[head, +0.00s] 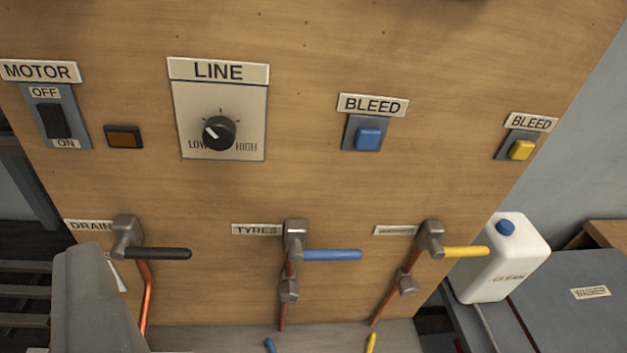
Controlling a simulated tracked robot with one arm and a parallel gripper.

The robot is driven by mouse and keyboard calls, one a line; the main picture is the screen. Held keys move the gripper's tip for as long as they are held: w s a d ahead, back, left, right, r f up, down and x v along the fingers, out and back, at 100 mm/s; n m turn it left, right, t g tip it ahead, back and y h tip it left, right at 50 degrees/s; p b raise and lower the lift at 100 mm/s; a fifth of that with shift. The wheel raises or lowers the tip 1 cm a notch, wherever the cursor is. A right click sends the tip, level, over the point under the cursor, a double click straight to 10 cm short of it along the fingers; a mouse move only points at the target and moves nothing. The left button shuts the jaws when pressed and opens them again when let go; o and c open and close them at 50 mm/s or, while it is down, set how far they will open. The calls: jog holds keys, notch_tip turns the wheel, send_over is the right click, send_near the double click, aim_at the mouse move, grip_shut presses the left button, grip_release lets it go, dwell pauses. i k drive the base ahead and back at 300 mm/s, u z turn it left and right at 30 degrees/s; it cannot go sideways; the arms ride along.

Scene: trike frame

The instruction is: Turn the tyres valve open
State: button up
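The tyres valve (294,240) is on the wooden panel, right of its TYRES label (256,230). It has a grey metal body and a blue lever (332,255) that points right, roughly level, across the copper pipe (283,312) running down below it. A second grey fitting (289,288) sits on that pipe. A worn grey block at the lower left (95,300) looks like part of my gripper or arm. It is well left of the tyres valve and apart from the blue lever. No fingertips can be made out.
The drain valve (128,238) with a black lever is left, and a yellow-lever valve (430,240) is right. Above are a motor switch (53,120), LINE knob (219,133), and blue (368,138) and yellow (521,149) bleed buttons. A white jug (503,262) stands right.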

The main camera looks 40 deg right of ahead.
aim_at(297, 253)
jog(key=z, duration=1.4)
jog(key=k, duration=0.7)
jog(key=u, duration=0.4)
jog(key=i, duration=0.5)
